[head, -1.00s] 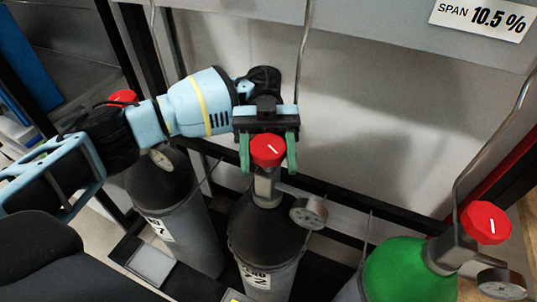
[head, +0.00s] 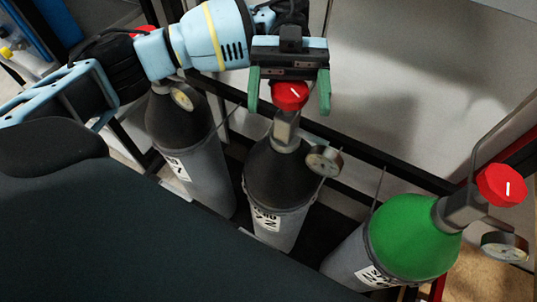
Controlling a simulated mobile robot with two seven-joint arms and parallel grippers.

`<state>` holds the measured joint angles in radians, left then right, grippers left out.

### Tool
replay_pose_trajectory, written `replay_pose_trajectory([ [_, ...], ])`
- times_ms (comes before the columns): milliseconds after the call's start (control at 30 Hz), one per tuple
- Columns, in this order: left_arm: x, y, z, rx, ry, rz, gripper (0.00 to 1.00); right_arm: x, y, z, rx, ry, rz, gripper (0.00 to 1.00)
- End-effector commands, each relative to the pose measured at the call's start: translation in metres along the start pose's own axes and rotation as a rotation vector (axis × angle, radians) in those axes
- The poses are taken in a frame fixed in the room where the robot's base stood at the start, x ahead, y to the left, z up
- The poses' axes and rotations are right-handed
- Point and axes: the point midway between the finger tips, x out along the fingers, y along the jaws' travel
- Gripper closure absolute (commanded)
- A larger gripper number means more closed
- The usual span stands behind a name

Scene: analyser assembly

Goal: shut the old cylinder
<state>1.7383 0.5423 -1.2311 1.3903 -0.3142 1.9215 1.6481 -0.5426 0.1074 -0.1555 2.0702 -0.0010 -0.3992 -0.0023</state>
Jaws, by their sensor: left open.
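Three gas cylinders stand in a row in the head view; I cannot tell from the picture which is the old one. The middle cylinder (head: 277,190) is grey with a black shoulder and a label that seems to end in N2. Its red valve knob (head: 290,97) has a white mark. My left gripper (head: 289,106) is open, with one green finger on each side of this knob; I cannot tell whether they touch it. The left cylinder (head: 190,140) is grey and black, its red knob mostly hidden behind my arm. My right gripper is not in view.
The right cylinder (head: 412,240) has a green shoulder, a SPAN label and a red knob (head: 501,186). Round gauges (head: 324,160) stick out beside the valves. Thin metal pipes and a black frame rail (head: 370,160) run behind, in front of a pale panel (head: 420,90).

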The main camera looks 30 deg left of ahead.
Motion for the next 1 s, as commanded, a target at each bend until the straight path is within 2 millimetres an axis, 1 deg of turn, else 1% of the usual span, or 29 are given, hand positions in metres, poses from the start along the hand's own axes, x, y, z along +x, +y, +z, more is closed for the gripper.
replay_pose_trajectory([
  [33, 0.007, 0.002, -0.002, 0.002, -0.001, 0.002, 0.27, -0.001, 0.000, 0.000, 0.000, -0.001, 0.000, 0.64],
  [267, 0.040, 0.007, -0.004, 0.000, 0.001, 0.003, 0.27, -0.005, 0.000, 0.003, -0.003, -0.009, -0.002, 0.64],
  [700, 0.111, 0.017, -0.010, 0.004, 0.003, 0.006, 0.27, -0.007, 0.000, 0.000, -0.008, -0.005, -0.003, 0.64],
  [833, 0.124, 0.019, -0.012, 0.002, 0.002, 0.003, 0.27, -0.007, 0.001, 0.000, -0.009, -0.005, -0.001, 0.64],
  [1000, 0.134, 0.021, -0.012, 0.001, 0.001, 0.000, 0.27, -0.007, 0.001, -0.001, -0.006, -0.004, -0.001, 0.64],
])
